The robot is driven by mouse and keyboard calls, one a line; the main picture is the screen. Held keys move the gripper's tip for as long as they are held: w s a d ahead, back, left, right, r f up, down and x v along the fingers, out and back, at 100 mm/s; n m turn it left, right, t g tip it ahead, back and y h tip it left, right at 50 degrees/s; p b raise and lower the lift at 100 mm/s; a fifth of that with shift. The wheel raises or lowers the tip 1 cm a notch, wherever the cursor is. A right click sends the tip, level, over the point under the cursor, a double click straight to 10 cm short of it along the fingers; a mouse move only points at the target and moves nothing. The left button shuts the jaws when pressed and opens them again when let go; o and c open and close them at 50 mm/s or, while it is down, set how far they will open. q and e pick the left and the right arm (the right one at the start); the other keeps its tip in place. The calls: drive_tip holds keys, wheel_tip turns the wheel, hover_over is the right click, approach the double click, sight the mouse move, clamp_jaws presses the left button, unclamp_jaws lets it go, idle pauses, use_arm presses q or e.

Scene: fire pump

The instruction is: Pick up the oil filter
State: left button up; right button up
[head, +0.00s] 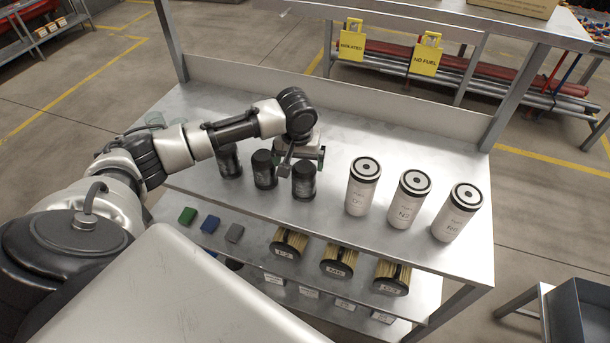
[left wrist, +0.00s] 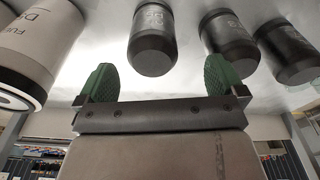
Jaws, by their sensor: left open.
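Three black canisters, taken as the oil filters, stand upright in a row on the metal shelf top (head: 330,130): a left one (head: 230,163), a middle one (head: 264,171) and a right one (head: 304,183). Their lettering is too small to read surely. My left gripper (head: 301,158) is open and empty, just behind and above the right canister. In the left wrist view, the green-padded fingers (left wrist: 161,82) are spread, with one black canister (left wrist: 153,42) ahead between them, apart from both. The other two black canisters (left wrist: 229,42) (left wrist: 285,52) stand to the right there.
Three white canisters (head: 362,186) (head: 409,199) (head: 457,212) stand right of the black ones; one (left wrist: 35,45) is close left in the wrist view. Pleated yellow filters (head: 337,262) and small coloured blocks (head: 210,224) lie on the lower shelf.

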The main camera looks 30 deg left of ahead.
sight(304, 167)
use_arm(q)
drive_tip(key=f, duration=0.2)
drive_tip(key=w+f+p, duration=0.1)
drive_tip(key=f, duration=0.1)
drive_tip(key=f+p, duration=0.1)
drive_tip(key=f, duration=0.1)
drive_tip(key=shift+w+d, duration=0.15)
drive_tip(key=shift+w, duration=0.25)
drive_tip(key=shift+w+f, duration=0.1)
drive_tip(key=shift+f, duration=0.35)
drive_tip(key=c, duration=1.2)
drive_tip(key=shift+c, duration=0.2)
drive_tip(key=shift+r, duration=0.1)
